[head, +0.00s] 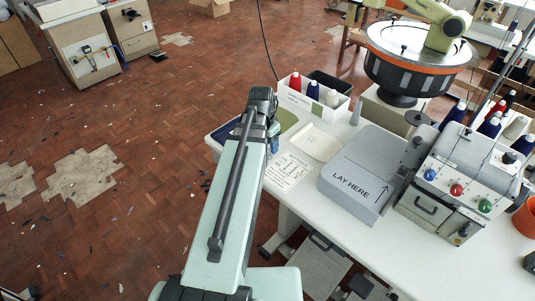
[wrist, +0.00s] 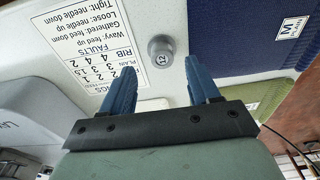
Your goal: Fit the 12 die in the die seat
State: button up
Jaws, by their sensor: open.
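The die (wrist: 161,49) is a small round grey piece, with a mark on its top face that looks like 12. It sits upright on the pale table in the wrist view. My gripper (wrist: 162,75) is open, its two blue fingers pointing toward the die. The die shows in the gap just beyond the fingertips, with no visible contact. Nothing is held. In the head view my arm hides the die and most of my gripper. I cannot make out the die seat in either view.
A printed sheet (wrist: 85,45) lies beside the die, and dark blue material (wrist: 240,35) with an M label lies on the other side. In the head view, a grey LAY HERE block (head: 365,165), a machine (head: 455,175), a white tray (head: 317,143) and a thread bin (head: 315,105) crowd the table.

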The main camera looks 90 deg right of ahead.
jog(key=shift+d+f, duration=0.15)
jog(key=shift+f, duration=0.85)
jog(key=shift+d+f, duration=0.1)
jog(key=shift+f, duration=0.85)
jog(key=shift+c, duration=0.2)
grip_shut()
